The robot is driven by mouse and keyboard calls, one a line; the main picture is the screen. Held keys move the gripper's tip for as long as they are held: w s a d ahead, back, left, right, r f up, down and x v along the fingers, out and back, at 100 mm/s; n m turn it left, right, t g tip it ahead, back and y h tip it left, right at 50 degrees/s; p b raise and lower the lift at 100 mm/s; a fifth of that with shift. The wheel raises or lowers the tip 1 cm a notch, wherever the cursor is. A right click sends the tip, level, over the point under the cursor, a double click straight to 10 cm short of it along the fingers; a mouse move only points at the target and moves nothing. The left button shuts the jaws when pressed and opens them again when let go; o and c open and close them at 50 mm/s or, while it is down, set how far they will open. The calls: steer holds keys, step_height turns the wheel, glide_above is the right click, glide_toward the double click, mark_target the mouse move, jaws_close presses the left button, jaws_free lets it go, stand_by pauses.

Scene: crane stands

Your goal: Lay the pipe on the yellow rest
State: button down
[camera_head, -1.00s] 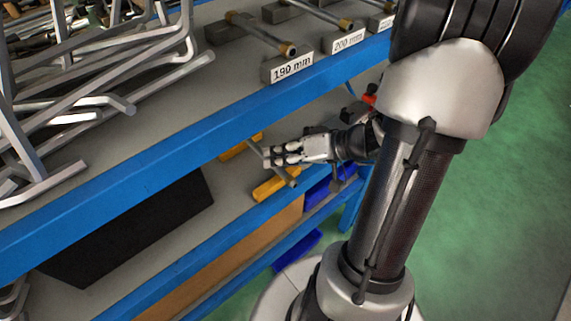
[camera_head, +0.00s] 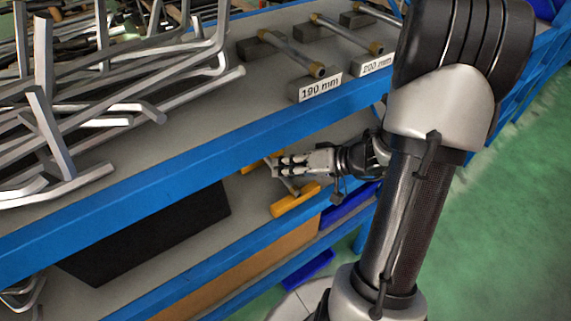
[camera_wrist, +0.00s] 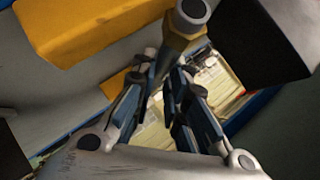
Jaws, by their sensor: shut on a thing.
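The pipe is a short grey bar (camera_head: 291,185) on the lower shelf level in the head view. In the wrist view it has a brass hex fitting (camera_wrist: 178,44) and a dark round end. My gripper (camera_head: 278,165) is shut on the pipe; its fingers (camera_wrist: 162,85) close around it in the wrist view. The yellow rest shows as a front block (camera_head: 295,202) and a back block (camera_head: 262,162). The blocks also show left of the pipe in the wrist view (camera_wrist: 90,28). The pipe's near end overlaps the front block in the head view; I cannot tell whether they touch.
The blue shelf edge (camera_head: 200,155) runs above and close to my gripper. A black panel (camera_head: 150,235) lies left on the lower level. Bent metal bars (camera_head: 120,75) and pipes on blocks, one labelled 190 mm (camera_head: 318,88), are on the upper shelf. Blue bins (camera_head: 345,205) sit lower right.

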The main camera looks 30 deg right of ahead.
stand_by(0.4)
steer(key=c, duration=1.5)
jaws_free()
steer(key=v, duration=1.2)
